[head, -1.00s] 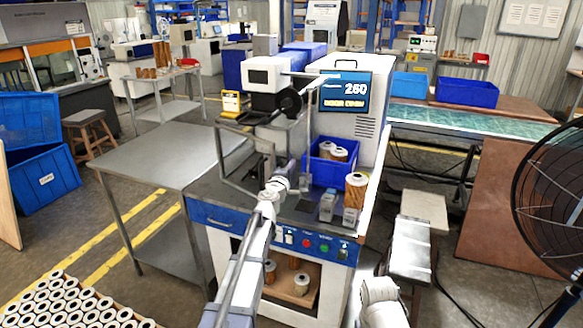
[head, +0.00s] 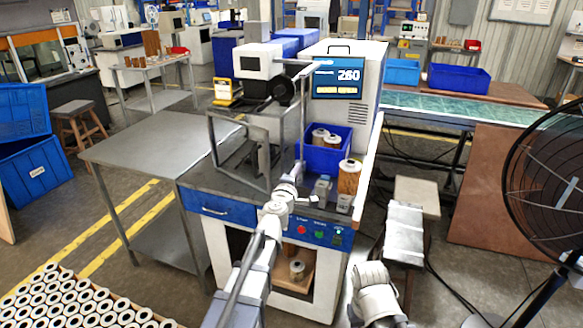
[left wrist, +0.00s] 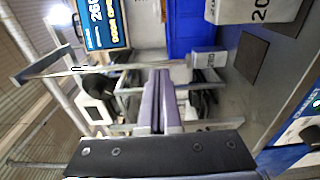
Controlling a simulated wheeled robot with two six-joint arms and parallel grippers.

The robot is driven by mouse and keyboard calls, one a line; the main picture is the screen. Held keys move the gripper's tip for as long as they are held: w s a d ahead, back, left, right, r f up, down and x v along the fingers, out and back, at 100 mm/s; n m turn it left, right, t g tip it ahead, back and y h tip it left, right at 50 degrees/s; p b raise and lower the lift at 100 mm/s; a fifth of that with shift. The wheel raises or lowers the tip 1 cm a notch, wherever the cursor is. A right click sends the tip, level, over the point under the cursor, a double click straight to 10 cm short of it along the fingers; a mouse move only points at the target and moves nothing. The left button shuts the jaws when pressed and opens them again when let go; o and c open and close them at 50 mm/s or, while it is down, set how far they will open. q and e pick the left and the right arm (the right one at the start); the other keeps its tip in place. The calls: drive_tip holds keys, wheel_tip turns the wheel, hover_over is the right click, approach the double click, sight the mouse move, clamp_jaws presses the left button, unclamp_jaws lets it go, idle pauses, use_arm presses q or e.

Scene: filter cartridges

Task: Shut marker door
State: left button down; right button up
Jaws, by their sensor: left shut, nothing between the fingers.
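The marker (head: 264,68) stands on the blue-and-grey bench. Its door (head: 210,140), a grey metal frame, stands swung out at the front left of the machine, at an angle to it. The screen (head: 339,84) reads about 260, with a blurred orange line below. My left gripper (head: 298,172) is to the right of the door frame, above the bench front. In the left wrist view its fingers (left wrist: 158,100) are shut and empty, with metal bars beyond them. Whether it touches the door is unclear. My right gripper is out of view; only part of that arm shows.
A blue bin (head: 323,157) with white-capped cartridges stands right of my left gripper. A cartridge (head: 349,177) and small grey blocks (head: 322,188) stand at the bench's right front. A bare steel table (head: 150,150) is at the left, and a fan (head: 545,185) at the right.

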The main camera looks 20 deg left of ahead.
use_arm(q)
drive_tip(key=s+a+f+n+g+y+b, duration=0.1)
drive_tip(key=s+a+f+n+y+b, duration=0.2)
drive_tip(key=s, duration=0.4)
drive_tip(key=s+a+f+n+g+y+b, duration=0.1)
drive_tip(key=s+a+n+y, duration=0.1)
drive_tip(key=s+a+y, duration=0.35)
approach(266, 168)
drive_tip(key=w+a, duration=0.2)
drive_tip(key=a, duration=0.3)
drive_tip(key=w+d, duration=0.1)
drive_tip(key=w, duration=0.1)
drive_tip(key=shift+w+d+f+h, duration=0.1)
drive_tip(key=shift+w+d+h, duration=0.15)
drive_tip(key=shift+d+h, duration=0.15)
drive_tip(key=shift+w+d, duration=0.15)
drive_tip(key=shift+w, duration=0.15)
drive_tip(key=shift+w, duration=0.1)
drive_tip(key=w+d, duration=0.1)
drive_tip(key=w, duration=0.2)
drive_tip(key=w+d, duration=0.1)
drive_tip(key=w, duration=0.2)
drive_tip(key=w+d, duration=0.1)
drive_tip(key=w, duration=0.2)
drive_tip(key=shift+w+d, duration=0.1)
drive_tip(key=shift+p, duration=0.3)
